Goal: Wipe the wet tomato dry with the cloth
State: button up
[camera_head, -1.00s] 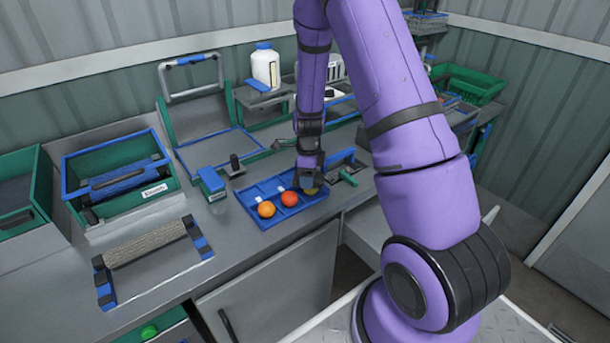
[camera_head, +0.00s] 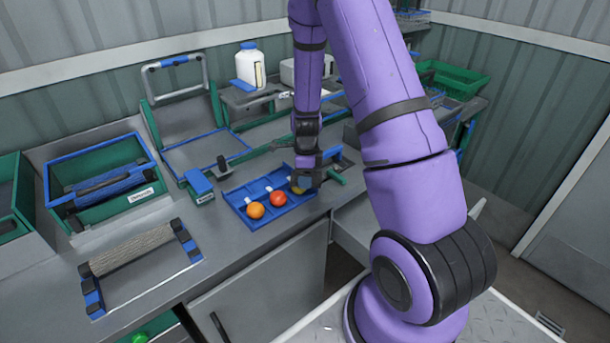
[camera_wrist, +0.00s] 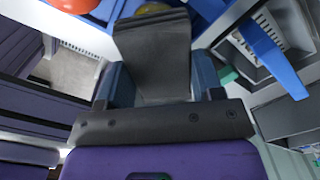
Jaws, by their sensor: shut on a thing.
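A blue tray (camera_head: 236,199) on the bench holds three tomatoes in a row: an orange one (camera_head: 256,210), a red one (camera_head: 278,198) and a yellow one (camera_head: 298,188). I cannot tell which is wet. My gripper (camera_head: 306,181) points down at the tray's right part, right beside the yellow tomato and partly covering it. In the wrist view my gripper (camera_wrist: 158,88) is shut on a dark grey flat piece that looks like the cloth (camera_wrist: 155,48). The yellow tomato (camera_wrist: 153,8) shows just past the cloth's far edge, and the red one (camera_wrist: 75,4) at the top left. Contact is unclear.
A blue block-like device (camera_head: 199,186) stands left of the tray. A roller stand (camera_head: 135,250) and a green crate with blue rim (camera_head: 100,190) are further left. A white bottle (camera_head: 250,66) stands behind. The bench's front edge is close to the tray.

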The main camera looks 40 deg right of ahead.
aim_at(291, 176)
jog(key=shift+w+a, duration=0.1)
jog(key=shift+w+a, duration=1.4)
jog(key=shift+a, duration=0.15)
jog(key=shift+d, duration=0.1)
jog(key=shift+s+d, duration=1.5)
jog(key=shift+d, duration=0.05)
jog(key=shift+w+a, duration=1.5)
jog(key=shift+a, duration=0.15)
jog(key=shift+r, duration=0.15)
jog(key=shift+r, duration=2.85)
